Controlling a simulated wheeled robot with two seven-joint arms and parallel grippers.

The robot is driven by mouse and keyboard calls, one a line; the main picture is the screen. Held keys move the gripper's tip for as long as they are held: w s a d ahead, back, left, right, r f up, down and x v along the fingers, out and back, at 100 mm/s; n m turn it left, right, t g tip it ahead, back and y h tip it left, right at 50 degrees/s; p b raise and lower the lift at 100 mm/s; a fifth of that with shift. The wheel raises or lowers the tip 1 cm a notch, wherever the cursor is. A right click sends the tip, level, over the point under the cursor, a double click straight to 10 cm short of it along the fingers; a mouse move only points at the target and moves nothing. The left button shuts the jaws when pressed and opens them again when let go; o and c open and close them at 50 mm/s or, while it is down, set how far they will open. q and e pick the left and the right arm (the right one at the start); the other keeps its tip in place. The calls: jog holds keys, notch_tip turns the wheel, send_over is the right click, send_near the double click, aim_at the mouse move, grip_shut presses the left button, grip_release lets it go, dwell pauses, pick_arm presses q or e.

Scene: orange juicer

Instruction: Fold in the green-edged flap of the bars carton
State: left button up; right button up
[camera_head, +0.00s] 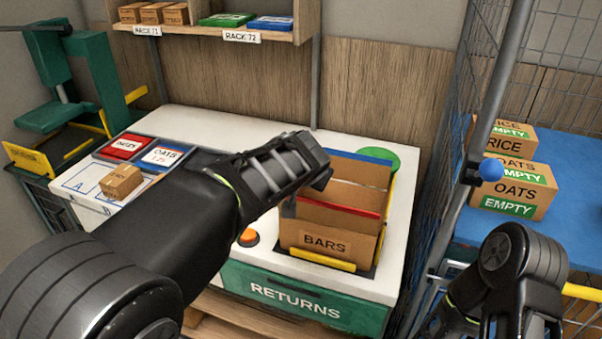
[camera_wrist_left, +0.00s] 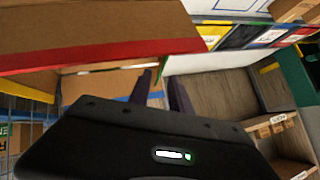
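The bars carton (camera_head: 325,242) stands open on the white table, its "BARS" label facing me. A red-edged flap (camera_head: 345,207) spans its near side; this flap also shows in the left wrist view (camera_wrist_left: 80,52). A blue edge (camera_head: 362,156) shows at the carton's back. The green-edged flap is mostly hidden behind my left gripper; a thin green edge (camera_wrist_left: 164,66) shows in the left wrist view. Contact cannot be told. My right gripper is mostly hidden at lower right.
An orange button (camera_head: 249,237) sits left of the carton. A small box (camera_head: 121,182) and red and blue cards lie farther left. A green disc (camera_head: 382,158) lies behind the carton. A mesh cage post (camera_head: 470,180) stands right, with cartons marked EMPTY (camera_head: 515,188) beyond.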

pick_arm(q)
jog(key=shift+w, duration=0.1)
jog(key=p+x, duration=0.2)
jog(key=x, duration=0.5)
jog(key=shift+w+f, duration=0.25)
jog(key=shift+f, duration=0.05)
grip_shut()
dwell(1.2)
